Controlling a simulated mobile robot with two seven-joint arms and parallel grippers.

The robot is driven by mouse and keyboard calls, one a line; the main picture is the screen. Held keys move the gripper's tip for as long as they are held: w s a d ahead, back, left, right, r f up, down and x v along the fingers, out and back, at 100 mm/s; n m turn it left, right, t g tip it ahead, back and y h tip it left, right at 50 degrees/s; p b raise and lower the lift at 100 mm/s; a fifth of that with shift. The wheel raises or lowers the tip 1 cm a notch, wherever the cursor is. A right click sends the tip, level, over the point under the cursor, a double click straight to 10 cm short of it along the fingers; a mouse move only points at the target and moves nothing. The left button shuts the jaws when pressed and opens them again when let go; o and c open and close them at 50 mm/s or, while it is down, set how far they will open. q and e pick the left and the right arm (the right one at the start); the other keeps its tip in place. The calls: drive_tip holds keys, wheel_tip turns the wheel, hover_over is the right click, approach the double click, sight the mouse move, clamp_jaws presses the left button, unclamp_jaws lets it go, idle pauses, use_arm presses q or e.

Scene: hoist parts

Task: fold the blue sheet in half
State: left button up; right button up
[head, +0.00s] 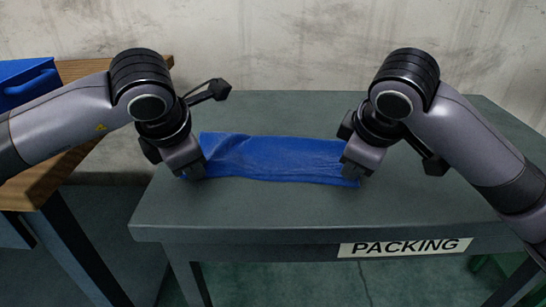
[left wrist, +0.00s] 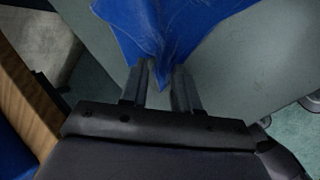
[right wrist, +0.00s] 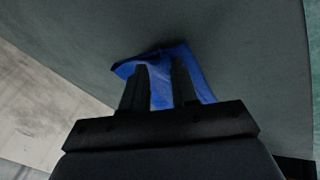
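The blue sheet (head: 265,160) lies on the grey-green table as a long, narrow strip with wrinkles at its left end. Whether it has one layer or more, I cannot tell. My left gripper (head: 194,172) is at its left end, near the front corner. In the left wrist view the sheet (left wrist: 160,30) narrows to a creased point between the spread fingers (left wrist: 163,80). My right gripper (head: 357,172) is at its right front corner. In the right wrist view part of the sheet (right wrist: 160,85) shows between the spread fingers (right wrist: 160,78). Both grippers hide the sheet's ends.
The table (head: 270,210) is clear in front of and behind the sheet. A "PACKING" label (head: 405,247) is on its front edge. A wooden bench (head: 75,150) with a blue bin (head: 25,82) stands at the left. A concrete wall (head: 280,45) is behind.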

use_arm(q)
drive_tip(key=shift+o, duration=0.7)
use_arm(e)
drive_tip(key=shift+o, duration=0.8)
use_arm(q)
drive_tip(key=shift+s, duration=0.1)
use_arm(e)
drive_tip(key=shift+f, duration=0.1)
drive_tip(key=shift+s, duration=0.1)
